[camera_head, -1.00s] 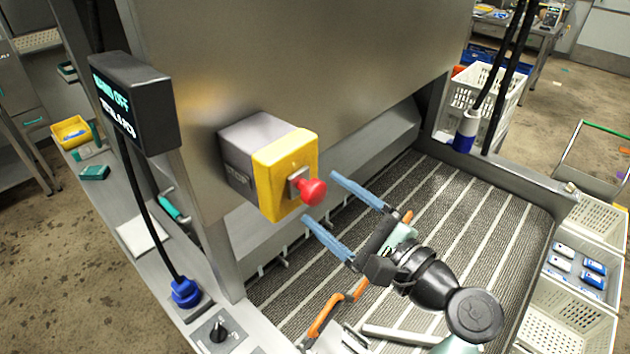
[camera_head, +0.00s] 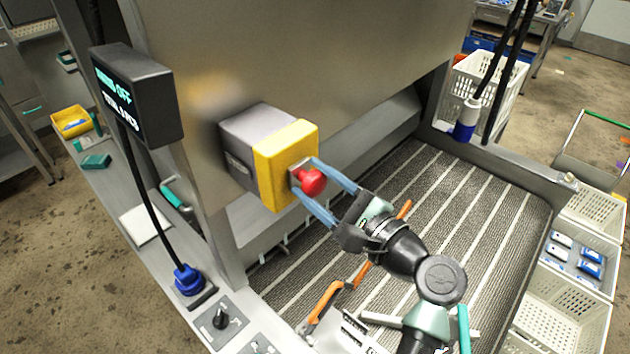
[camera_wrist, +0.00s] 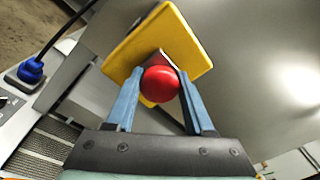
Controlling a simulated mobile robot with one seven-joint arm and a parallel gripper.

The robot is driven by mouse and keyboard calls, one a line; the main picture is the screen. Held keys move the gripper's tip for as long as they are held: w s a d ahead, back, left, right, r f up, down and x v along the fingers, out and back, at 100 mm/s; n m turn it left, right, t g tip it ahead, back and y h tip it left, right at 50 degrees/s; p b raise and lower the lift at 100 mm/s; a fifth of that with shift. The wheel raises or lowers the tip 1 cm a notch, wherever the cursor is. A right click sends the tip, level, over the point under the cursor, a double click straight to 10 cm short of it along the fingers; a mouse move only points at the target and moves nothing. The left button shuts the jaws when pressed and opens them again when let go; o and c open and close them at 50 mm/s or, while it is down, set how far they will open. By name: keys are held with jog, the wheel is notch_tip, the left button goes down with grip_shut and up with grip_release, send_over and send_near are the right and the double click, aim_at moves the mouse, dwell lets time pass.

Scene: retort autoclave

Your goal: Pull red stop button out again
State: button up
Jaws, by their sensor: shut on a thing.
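The red stop button (camera_head: 312,181) sticks out from the yellow face (camera_head: 288,165) of a grey box on the steel panel. My gripper (camera_head: 306,178) has its two blue fingers on either side of the button, shut on it. In the wrist view the red button (camera_wrist: 160,84) sits between the two fingertips (camera_wrist: 159,78), with the yellow plate (camera_wrist: 190,55) behind it. The button's stem is mostly hidden behind its red head.
A black display box (camera_head: 140,95) on a cable stands at the left. A black rotary knob (camera_head: 221,317) is on the lower-left ledge. A striped conveyor bed (camera_head: 420,220) lies below my arm. White crates (camera_head: 565,312) stand at the right.

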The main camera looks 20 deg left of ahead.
grip_shut()
jog(key=shift+s+d+p, duration=0.25)
jog(key=shift+d+p, duration=0.15)
jog(key=shift+d, duration=0.3)
jog(key=shift+f, duration=0.1)
jog(key=o, duration=0.7)
grip_release()
jog(key=o, duration=0.4)
jog(key=shift+s+d, duration=0.1)
jog(key=shift+d, duration=0.05)
